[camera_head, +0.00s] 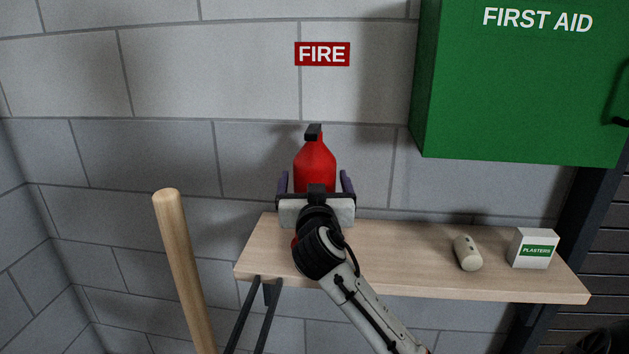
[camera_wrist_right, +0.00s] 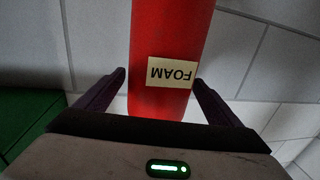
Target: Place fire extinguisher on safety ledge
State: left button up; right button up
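The red fire extinguisher (camera_head: 315,163), with a black top, is upright against the wall behind the ledge (camera_head: 400,268). Its base is hidden behind my right gripper (camera_head: 315,182), so I cannot tell whether it rests on the wood. In the right wrist view the red cylinder (camera_wrist_right: 165,35) with an upside-down FOAM label passes between the fingers of the right gripper (camera_wrist_right: 160,77). The fingers are on either side of it, with narrow gaps, and look open. My left gripper is not in view.
A green first aid cabinet (camera_head: 520,90) hangs above right. A red FIRE sign (camera_head: 322,54) is on the wall. A wooden pole (camera_head: 183,270) rises at left.

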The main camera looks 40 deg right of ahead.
jog(key=b+v, duration=0.1)
jog(key=v, duration=1.1)
